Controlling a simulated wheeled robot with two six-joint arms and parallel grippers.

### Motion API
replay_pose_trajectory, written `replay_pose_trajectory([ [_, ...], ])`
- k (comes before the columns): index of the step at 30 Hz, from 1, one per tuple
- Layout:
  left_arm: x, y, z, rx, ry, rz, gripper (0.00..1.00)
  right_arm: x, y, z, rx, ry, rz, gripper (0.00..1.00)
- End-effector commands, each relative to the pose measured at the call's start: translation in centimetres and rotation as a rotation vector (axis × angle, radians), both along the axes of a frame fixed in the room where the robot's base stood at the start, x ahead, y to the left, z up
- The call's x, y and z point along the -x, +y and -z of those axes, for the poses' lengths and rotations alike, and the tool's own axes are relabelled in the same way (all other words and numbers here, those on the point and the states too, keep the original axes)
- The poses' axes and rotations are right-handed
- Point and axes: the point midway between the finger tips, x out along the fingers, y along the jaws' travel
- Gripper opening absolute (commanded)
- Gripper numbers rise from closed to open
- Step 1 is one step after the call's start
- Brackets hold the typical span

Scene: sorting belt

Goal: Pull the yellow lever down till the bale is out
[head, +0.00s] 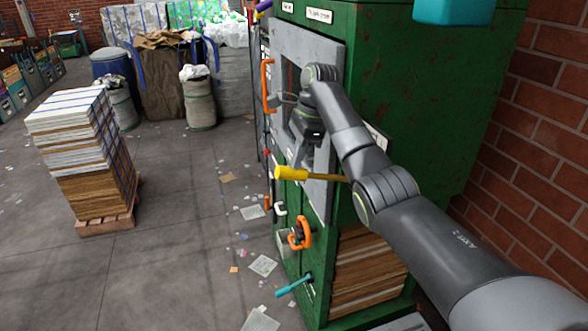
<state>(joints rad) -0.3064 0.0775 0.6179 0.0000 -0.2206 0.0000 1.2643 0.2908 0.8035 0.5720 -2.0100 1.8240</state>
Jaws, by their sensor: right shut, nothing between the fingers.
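The yellow lever (291,173) sticks out about level from the front of the green baling press (415,110), its thick grip toward the left. My right gripper (304,160) points down just above the lever, beside the press's grey door. It is shut and empty, and I cannot tell whether its fingertips touch the lever. A bale of brown layered cardboard (366,272) shows in the lower opening of the press, partly behind my right arm. My left gripper is not in view.
An upright orange handle (267,86), an orange crank (300,233) and a teal lever (293,286) also stick out from the press. A strapped stack (85,150) on a pallet stands left. A brick wall (535,130) is at right. Floor between stack and press is open, with scattered paper.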

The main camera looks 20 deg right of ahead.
Motion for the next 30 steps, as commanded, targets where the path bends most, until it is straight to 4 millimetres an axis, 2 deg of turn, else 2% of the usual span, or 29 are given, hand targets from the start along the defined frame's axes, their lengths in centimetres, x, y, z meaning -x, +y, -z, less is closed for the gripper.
replay_pose_trajectory([
  [8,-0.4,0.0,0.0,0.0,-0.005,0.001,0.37,0.0,0.0,0.4,-0.001,0.001,-0.001,0.0],
  [19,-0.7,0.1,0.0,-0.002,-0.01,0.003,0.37,0.0,0.0,4.2,0.0,0.003,-0.001,0.0],
  [30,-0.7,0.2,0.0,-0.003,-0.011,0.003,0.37,0.0,0.0,4.4,0.0,0.001,-0.001,0.0],
])
